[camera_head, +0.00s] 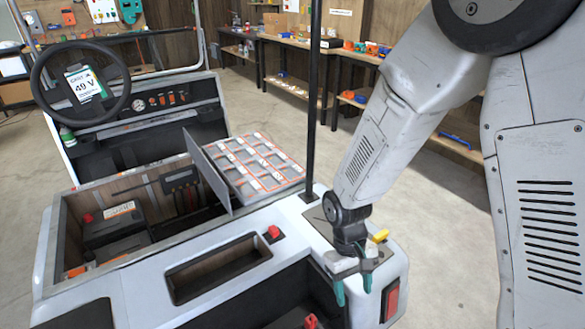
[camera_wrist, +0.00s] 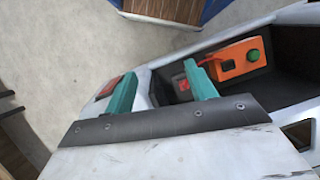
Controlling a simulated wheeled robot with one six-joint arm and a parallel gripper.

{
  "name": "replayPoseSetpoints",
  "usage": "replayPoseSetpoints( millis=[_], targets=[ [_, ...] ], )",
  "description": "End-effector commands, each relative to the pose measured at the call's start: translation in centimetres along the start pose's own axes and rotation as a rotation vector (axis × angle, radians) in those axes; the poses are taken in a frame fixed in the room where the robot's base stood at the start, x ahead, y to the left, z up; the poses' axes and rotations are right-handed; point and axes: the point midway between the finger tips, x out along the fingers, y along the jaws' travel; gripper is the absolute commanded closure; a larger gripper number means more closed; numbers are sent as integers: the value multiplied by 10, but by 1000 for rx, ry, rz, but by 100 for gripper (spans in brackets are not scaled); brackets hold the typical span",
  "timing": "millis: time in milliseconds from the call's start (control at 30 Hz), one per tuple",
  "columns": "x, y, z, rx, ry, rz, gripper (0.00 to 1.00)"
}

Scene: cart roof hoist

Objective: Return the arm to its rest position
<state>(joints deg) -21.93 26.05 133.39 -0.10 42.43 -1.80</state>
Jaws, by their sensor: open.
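My gripper (camera_head: 353,284) hangs at the rear right corner of the white cart (camera_head: 140,285), with its teal fingers pointing down. The fingers are apart with nothing between them. In the wrist view my gripper (camera_wrist: 160,90) also shows its two teal fingers spread and empty. My arm is stretched down from the upper right of the head view. Whether the fingers touch the cart I cannot tell.
An orange box (camera_wrist: 240,60) with a green button sits in a dark recess of the cart. A black post (camera_head: 314,95) rises close left of my arm. Workbenches (camera_head: 290,42) line the back; floor right of the cart is clear.

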Motion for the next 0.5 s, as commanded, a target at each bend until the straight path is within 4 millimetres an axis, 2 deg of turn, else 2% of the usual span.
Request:
replayPoseSetpoints(
  millis=[33,200,500],
  targets=[
    [-22,6,14,22,12,-7,44],
    [-77,22,62,86,32,-26,44],
    [-145,42,153,202,118,-55,44]
  ],
)
